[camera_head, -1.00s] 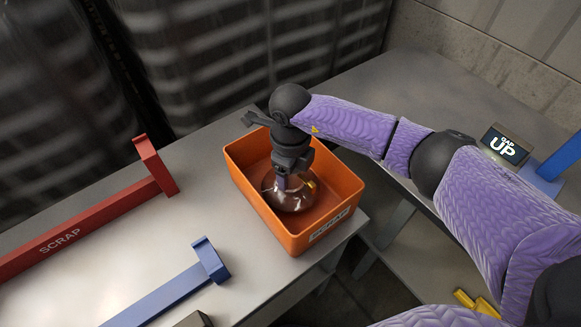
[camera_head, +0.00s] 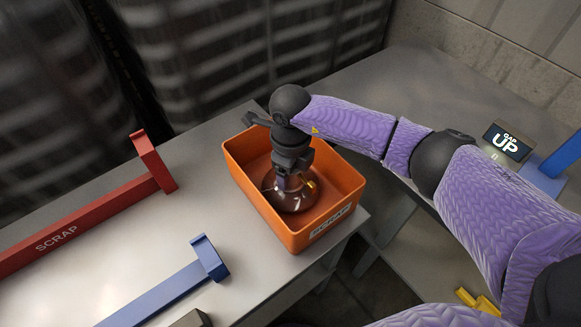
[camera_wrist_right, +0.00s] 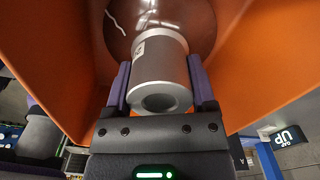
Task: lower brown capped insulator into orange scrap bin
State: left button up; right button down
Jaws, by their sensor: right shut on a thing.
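The brown capped insulator (camera_head: 291,200) is inside the orange scrap bin (camera_head: 335,180), its brown disc low between the bin walls. In the right wrist view its grey metal cap (camera_wrist_right: 160,70) sits between my finger pads, with the brown disc (camera_wrist_right: 120,35) beyond it. My right gripper (camera_head: 287,178) points down into the bin and is shut on the cap. Whether the disc touches the bin floor is hidden. The bin's orange walls also show in the right wrist view (camera_wrist_right: 50,60).
The bin stands near the right end of a grey table (camera_head: 120,230). A red rail marked SCRAP (camera_head: 85,225) and a blue rail (camera_head: 165,290) lie to its left.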

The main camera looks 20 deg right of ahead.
jog(key=shift+f+b, duration=0.35)
jog(key=shift+f, duration=0.15)
dwell(0.4)
grip_release()
